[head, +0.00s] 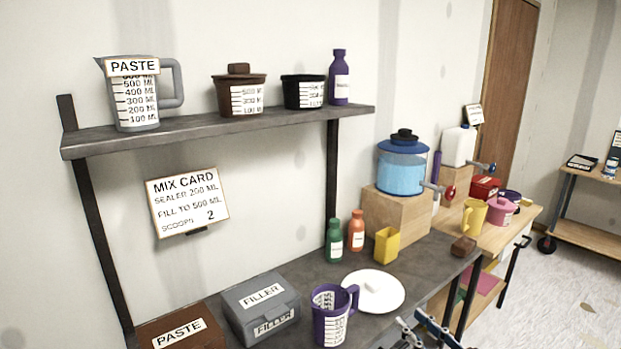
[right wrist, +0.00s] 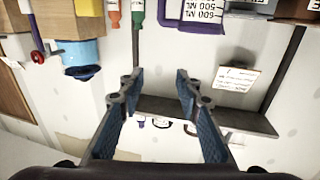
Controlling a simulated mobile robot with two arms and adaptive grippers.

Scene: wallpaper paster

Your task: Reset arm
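My right gripper (head: 430,333) shows at the bottom edge of the head view, in front of the dark bench, partly cut off by the frame. In the right wrist view its two blue-padded fingers (right wrist: 157,92) stand apart with nothing between them. That view is upside down and shows the wall, shelf and mix card beyond the fingers. A purple measuring mug (head: 331,314) stands on the bench to the left of the gripper, apart from it. A white plate (head: 373,304) with a small white block on it lies behind. My left gripper is in neither view.
The bench holds a grey filler box (head: 262,306), a brown paste box (head: 180,330), green (head: 334,241) and orange (head: 356,232) bottles, a yellow cup (head: 386,245) and a blue-lidded dispenser (head: 401,170). A shelf (head: 215,128) with containers overhangs the back.

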